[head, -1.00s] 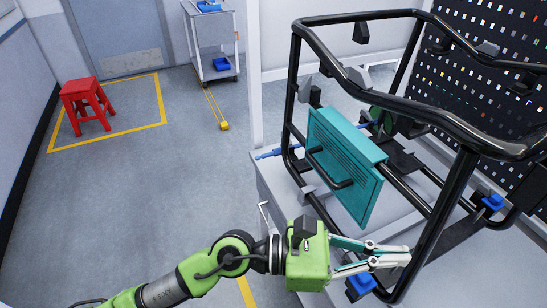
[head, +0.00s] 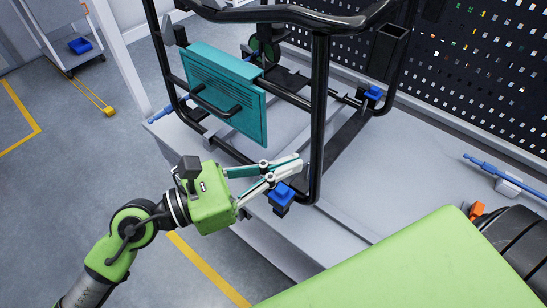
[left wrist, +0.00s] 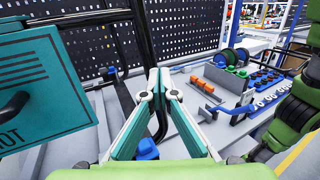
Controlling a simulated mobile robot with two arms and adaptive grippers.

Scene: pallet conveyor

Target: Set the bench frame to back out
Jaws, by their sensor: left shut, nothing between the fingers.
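The black tubular bench frame (head: 318,110) stands on the grey bench (head: 385,165). A teal panel (head: 222,92) with a black handle is fixed on its left side; it also shows in the left wrist view (left wrist: 45,85). My left gripper (head: 300,163) is shut and empty by the frame's near upright, just above a blue clamp (head: 282,194). In the left wrist view the fingertips (left wrist: 159,82) meet close to a black tube; I cannot tell whether they touch it. My right gripper is not in view.
A blue bar tool (head: 500,172) lies on the bench at right. Another blue clamp (head: 374,92) sits at the frame's far side. A black pegboard (head: 480,80) stands behind.

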